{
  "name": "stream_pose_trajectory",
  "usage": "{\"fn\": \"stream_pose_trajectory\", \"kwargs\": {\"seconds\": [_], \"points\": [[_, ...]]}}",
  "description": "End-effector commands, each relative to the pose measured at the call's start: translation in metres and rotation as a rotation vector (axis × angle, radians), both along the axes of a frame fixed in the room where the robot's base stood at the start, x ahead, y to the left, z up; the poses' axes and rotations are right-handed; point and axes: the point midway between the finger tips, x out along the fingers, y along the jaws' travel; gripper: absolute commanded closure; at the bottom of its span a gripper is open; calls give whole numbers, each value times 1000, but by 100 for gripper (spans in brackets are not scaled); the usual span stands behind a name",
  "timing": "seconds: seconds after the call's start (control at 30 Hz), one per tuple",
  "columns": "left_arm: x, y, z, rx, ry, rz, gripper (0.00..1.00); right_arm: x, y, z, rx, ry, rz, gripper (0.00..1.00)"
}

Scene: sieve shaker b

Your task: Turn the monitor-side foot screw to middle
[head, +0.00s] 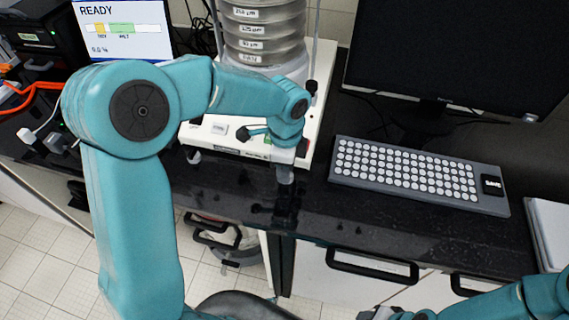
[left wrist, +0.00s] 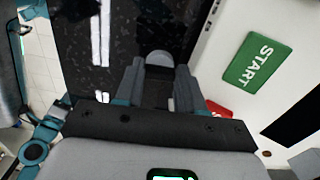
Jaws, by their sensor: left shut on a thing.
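My left gripper (head: 286,174) is at the front right corner of the white shaker base (head: 315,120), on the side toward the large black monitor. In the left wrist view its two grey fingers (left wrist: 159,88) are closed around the grey round foot screw (left wrist: 159,60), whose rounded end shows between the fingertips. The wrist and fingers hide most of this screw in the head view. The screw's turn setting cannot be read. The other front foot (head: 194,157) stands at the left corner of the base. Part of my right gripper (head: 382,313) shows at the bottom edge; its fingers are unclear.
The sieve stack (head: 263,35) stands on the base. A green START button (left wrist: 255,62) and a red part (left wrist: 217,108) are close beside the left gripper. A keyboard (head: 405,172) and the monitor (head: 455,55) are to the right. A READY screen (head: 125,28) stands at left.

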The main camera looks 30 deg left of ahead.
Motion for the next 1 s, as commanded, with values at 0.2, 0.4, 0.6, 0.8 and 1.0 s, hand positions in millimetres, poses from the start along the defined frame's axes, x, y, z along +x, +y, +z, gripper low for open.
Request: {"fn": "stream_pose_trajectory", "kwargs": {"seconds": [0.2,0.4,0.6,0.8,1.0], "points": [[2,-4,2,-7,-10,-52,92,0,0,2,0,0,0,57],[2,-4,1,-8,-10,-64,92,0,0,2,0,0,0,57],[2,-4,1,-8,-10,-64,92,0,0,2,0,0,0,57],[2,-3,1,-7,-10,-64,36,0,0,2,0,0,0,57],[3,-2,2,-6,-12,-64,36,0,0,2,0,0,0,57]]}}
